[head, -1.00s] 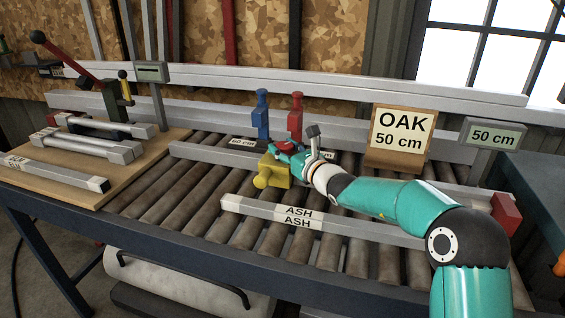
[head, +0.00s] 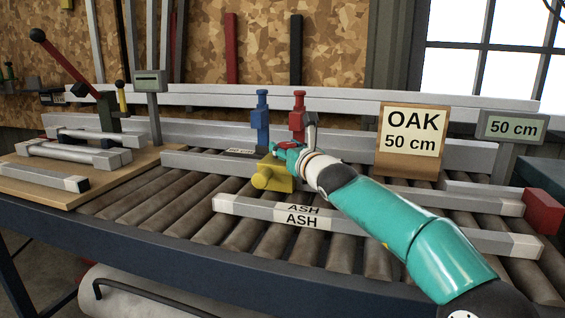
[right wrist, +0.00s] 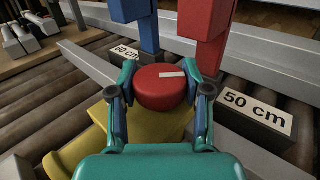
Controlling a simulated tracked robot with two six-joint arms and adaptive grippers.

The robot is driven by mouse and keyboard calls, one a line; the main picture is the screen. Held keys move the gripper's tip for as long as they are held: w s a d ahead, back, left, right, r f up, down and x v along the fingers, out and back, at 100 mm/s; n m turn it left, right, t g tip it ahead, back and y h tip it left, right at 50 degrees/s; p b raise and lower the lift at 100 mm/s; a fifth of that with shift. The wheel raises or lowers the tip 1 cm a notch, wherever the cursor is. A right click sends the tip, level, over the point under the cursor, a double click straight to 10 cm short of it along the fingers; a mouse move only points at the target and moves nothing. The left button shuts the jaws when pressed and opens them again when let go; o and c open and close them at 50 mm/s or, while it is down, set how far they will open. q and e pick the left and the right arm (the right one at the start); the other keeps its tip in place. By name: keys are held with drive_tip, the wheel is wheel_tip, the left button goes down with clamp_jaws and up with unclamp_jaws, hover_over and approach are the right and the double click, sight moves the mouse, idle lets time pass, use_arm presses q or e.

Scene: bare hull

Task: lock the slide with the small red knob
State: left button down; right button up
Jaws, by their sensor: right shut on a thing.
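The small red knob (right wrist: 162,88) is a round red disc with a pale mark on top, seen in the right wrist view. It sits on top of the yellow slide block (head: 270,177), which also shows in the right wrist view (right wrist: 75,158). My right gripper (head: 285,150) is at the knob; in the right wrist view its two fingers (right wrist: 163,95) are shut on the knob's sides. In the head view the gripper mostly hides the knob. A blue post (head: 261,122) and a red post (head: 298,115) stand just behind. My left gripper is not in view.
A bar marked ASH (head: 345,223) lies on the rollers in front. A sign reading OAK 50 cm (head: 412,132) and a 50 cm display (head: 512,127) stand right. Labels of 60 cm (right wrist: 123,55) and 50 cm (right wrist: 258,110) flank the knob. A wooden board (head: 115,178) with bars is left.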

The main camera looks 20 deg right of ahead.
drive_tip(key=shift+s+d, duration=0.15)
drive_tip(key=shift+d, duration=0.05)
drive_tip(key=o, duration=1.2)
drive_tip(key=shift+f, duration=0.1)
drive_tip(key=shift+c, duration=0.2)
drive_tip(key=shift+a, duration=0.1)
